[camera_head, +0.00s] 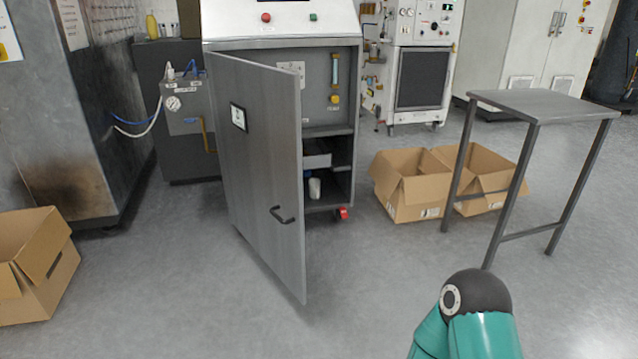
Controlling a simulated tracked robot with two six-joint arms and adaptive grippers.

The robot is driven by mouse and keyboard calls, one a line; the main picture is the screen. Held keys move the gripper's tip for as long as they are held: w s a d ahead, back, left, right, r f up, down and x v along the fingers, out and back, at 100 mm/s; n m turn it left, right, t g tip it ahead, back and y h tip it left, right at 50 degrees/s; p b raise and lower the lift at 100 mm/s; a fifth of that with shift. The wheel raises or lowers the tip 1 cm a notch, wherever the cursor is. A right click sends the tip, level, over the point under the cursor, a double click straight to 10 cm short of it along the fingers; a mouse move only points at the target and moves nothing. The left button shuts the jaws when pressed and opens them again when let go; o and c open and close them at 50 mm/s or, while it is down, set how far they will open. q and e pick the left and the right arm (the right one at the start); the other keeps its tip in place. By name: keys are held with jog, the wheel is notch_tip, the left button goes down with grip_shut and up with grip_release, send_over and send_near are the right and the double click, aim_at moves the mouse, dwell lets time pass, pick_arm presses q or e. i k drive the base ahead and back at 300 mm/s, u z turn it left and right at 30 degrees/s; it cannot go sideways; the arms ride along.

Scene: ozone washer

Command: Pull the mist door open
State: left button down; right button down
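The grey mist door (254,160) stands ajar on the front of a cabinet (341,118) with a white sloped top. It is hinged at its left side and its right edge swings out toward me. A dark handle (283,215) sits low near the door's free edge, and a small labelled plate (239,117) is higher up. Behind the door, the cabinet's inside shows shelves, a gauge tube and a small white container (314,188). Only a teal and dark joint of my arm shows at the bottom right. Neither of my grippers is in view.
Open cardboard boxes (406,190) lie on the floor right of the cabinet, beside a grey metal table (540,104). Another cardboard box (45,285) is at the left edge. The floor in front of the door is clear.

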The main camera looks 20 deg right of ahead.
aim_at(257, 106)
jog(key=z, duration=0.75)
jog(key=i, duration=1.8)
jog(key=u, duration=0.7)
